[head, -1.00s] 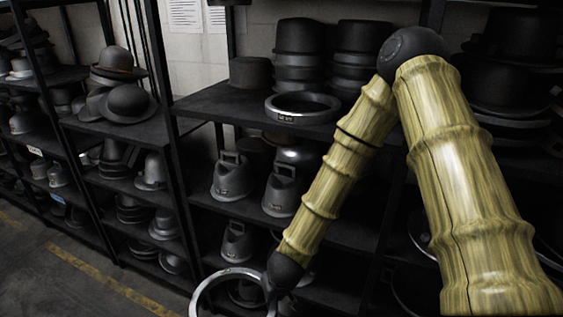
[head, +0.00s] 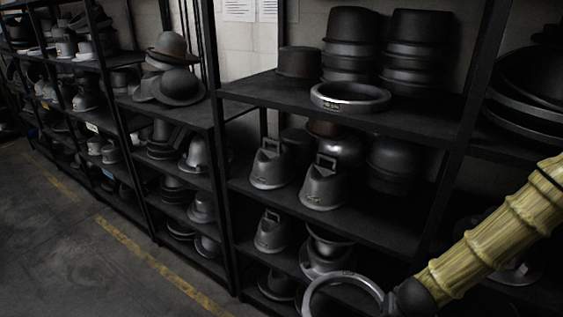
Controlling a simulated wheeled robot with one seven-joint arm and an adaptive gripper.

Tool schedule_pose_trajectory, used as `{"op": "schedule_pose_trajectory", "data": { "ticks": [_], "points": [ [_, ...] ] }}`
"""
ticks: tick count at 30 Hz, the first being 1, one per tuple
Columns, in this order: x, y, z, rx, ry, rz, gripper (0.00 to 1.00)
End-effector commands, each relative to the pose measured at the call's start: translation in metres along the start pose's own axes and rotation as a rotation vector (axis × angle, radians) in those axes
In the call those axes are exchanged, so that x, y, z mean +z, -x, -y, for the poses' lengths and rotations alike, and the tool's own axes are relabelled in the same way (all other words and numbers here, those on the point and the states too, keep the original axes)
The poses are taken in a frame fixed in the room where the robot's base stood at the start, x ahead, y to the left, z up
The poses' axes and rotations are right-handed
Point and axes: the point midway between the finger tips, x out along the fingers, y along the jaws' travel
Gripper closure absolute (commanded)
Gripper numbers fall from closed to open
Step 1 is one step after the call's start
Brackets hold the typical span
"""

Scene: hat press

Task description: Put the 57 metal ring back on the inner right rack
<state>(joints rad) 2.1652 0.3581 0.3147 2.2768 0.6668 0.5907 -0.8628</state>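A bright metal ring (head: 312,289) shows at the bottom of the head view, its lower part cut off by the frame edge. My gripper (head: 396,298), dark at the end of my bamboo-patterned arm, meets the ring's right side and holds it in front of the lower shelves. The fingertips are too dark and small to make out. No number is readable on this ring. The rack (head: 285,91) is black, with its upper shelf above and behind the held ring. A second metal ring (head: 350,106) with a small unreadable label lies flat at that shelf's front edge.
Stacked dark hat blocks (head: 347,42) stand behind the ring on the upper shelf. Bare shelf shows to its left and right. Grey metal forms (head: 322,187) fill the lower shelves. A black upright (head: 462,130) stands right of this bay. Open floor (head: 70,250) lies at left.

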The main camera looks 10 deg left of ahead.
Motion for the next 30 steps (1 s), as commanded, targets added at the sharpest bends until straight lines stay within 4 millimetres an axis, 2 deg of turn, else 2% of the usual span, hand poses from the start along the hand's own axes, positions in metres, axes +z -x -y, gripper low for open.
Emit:
{"op": "schedule_pose_trajectory", "data": {
  "ticks": [1, 11, 12, 30],
  "points": [
    [0.005, -0.012, 0.0, 0.0, -0.001, -0.001, 1.0],
    [0.017, -0.043, -0.002, 0.0, -0.001, -0.001, 1.0],
    [0.015, -0.037, -0.001, -0.004, -0.006, -0.001, 1.0],
    [0.015, -0.037, 0.002, -0.007, -0.005, -0.005, 1.0]
  ]
}}
